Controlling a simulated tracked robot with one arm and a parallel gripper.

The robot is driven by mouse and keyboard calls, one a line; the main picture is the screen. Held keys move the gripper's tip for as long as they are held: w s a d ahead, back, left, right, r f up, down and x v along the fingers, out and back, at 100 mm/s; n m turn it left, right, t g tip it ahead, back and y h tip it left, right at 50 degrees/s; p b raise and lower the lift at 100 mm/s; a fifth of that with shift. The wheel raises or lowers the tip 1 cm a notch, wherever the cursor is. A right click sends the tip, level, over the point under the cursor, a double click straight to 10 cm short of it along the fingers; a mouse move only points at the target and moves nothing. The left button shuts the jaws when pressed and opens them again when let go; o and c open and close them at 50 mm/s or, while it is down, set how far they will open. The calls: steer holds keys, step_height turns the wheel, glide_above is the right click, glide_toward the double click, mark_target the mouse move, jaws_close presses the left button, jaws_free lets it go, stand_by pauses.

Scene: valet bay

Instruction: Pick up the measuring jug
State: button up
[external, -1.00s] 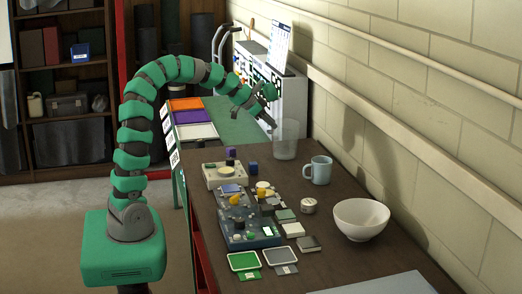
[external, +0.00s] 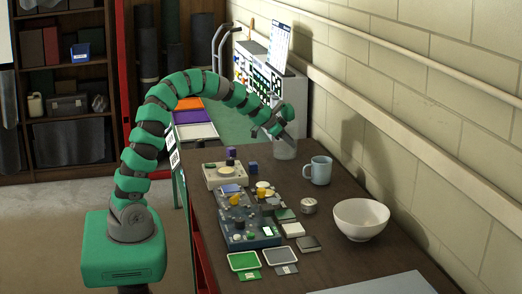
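The measuring jug (external: 285,152) is a clear, faintly grey vessel standing upright on the far end of the brown table, near the wall. My gripper (external: 286,128) is at the jug's upper part, with its fingers spread apart. The gripper covers much of the jug's rim and upper side. I cannot tell whether the fingers touch the jug or whether they are around it or in front of it.
A light blue mug (external: 319,171) stands close to the jug, nearer the camera. A white bowl (external: 361,219), a small round tin (external: 309,206) and control boxes (external: 248,228) share the table (external: 330,262). The block wall (external: 420,110) runs along the right.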

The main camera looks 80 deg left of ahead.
jaws_close()
steer(key=shift+r, duration=0.15)
